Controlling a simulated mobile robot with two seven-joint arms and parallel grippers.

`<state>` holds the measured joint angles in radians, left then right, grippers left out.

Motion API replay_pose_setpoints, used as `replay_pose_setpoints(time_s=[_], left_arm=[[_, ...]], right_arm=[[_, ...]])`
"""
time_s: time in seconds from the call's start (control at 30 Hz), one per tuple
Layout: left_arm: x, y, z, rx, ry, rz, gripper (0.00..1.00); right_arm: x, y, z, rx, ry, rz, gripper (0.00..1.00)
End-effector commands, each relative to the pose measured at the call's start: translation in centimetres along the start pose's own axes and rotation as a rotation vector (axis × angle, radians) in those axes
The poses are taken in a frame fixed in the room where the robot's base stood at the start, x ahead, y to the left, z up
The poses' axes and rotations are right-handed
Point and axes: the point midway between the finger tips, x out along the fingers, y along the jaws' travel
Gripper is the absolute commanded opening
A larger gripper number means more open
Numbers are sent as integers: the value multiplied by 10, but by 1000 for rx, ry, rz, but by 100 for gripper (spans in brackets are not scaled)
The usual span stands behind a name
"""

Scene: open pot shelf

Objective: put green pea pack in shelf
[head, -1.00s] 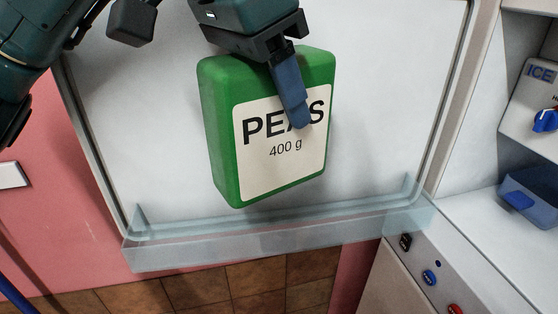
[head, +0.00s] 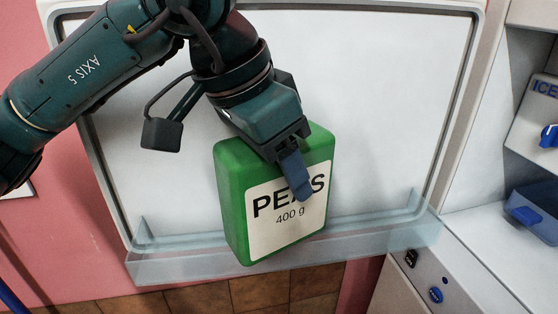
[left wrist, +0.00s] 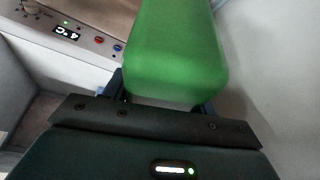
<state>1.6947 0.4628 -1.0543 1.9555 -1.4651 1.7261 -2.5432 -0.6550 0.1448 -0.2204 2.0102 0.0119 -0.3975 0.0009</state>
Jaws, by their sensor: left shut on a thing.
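The green pea pack (head: 234,200) has a white label reading "PEAS 400 g". My left gripper (head: 300,192) is shut on its top part, with one blue finger across the label. The pack hangs slightly tilted in front of a white panel, and its bottom overlaps the clear ledge in the head view. I cannot tell whether it touches the ledge. In the left wrist view the green pack (left wrist: 175,50) fills the upper middle, between the fingers. My right gripper is not in view.
A white panel (head: 400,110) with a grey frame and a clear ledge (head: 385,238) along its bottom stands behind the pack. At right are a machine marked ICE (head: 540,110), a blue tray (head: 530,213) and a white counter. A pink wall is at left.

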Motion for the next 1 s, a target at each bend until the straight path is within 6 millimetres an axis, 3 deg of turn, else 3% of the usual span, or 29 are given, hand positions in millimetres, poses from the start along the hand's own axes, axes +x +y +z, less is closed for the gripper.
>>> replay_pose_setpoints(time_s=[0.03,0.07,0.3,0.53,0.7,1.0], left_arm=[[2,0,1,0,3,0,15],[1,0,0,0,0,0,59],[1,0,0,0,0,0,78],[0,0,0,0,0,0,78],[-11,0,-4,0,2,-1,78],[-74,0,-3,2,3,-2,78]], right_arm=[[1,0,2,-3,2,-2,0],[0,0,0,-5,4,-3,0],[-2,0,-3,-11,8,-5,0],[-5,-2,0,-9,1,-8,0],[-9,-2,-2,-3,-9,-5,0],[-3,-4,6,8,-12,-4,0]])
